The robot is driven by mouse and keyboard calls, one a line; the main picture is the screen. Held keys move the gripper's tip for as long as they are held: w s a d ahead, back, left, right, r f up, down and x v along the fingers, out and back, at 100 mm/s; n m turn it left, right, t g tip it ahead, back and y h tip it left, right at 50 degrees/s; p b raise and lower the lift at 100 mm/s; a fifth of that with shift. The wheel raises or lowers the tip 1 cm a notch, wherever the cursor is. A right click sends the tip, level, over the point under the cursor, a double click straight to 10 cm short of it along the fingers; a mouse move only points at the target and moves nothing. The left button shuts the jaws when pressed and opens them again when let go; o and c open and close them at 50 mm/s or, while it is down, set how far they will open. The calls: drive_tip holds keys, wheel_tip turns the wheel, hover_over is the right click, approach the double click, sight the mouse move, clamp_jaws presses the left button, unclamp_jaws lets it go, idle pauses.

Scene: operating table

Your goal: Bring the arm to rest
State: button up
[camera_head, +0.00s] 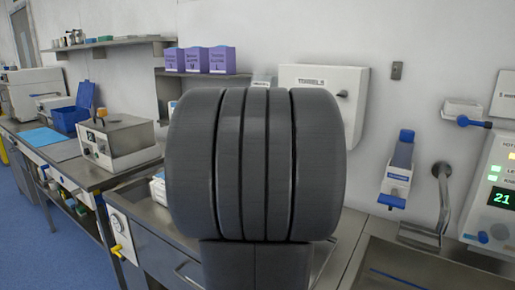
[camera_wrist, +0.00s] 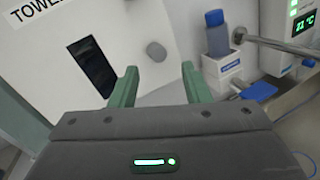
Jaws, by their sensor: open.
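My gripper (camera_wrist: 161,80) shows in the wrist view with its two green fingers apart and nothing between them. It faces a white wall-mounted towel dispenser (camera_wrist: 125,30) with a dark slot. In the head view, large dark grey rounded links of my arm fill the middle of the picture and hide what is behind them. My gripper itself is not visible in the head view. The towel dispenser also shows there (camera_head: 325,85), partly behind the arm.
A blue-capped bottle (camera_wrist: 217,35) sits in a wall holder right of the fingers, beside a metal tap (camera_head: 440,200). A panel reading 21 (camera_head: 495,190) is at the far right. A steel counter (camera_head: 75,150) with a boxy device (camera_head: 120,135) runs left. Blue floor (camera_head: 45,240) is clear.

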drive_tip(key=x, duration=0.6)
drive_tip(key=shift+w+d, duration=0.25)
drive_tip(key=shift+d, duration=0.05)
drive_tip(key=shift+s, duration=0.15)
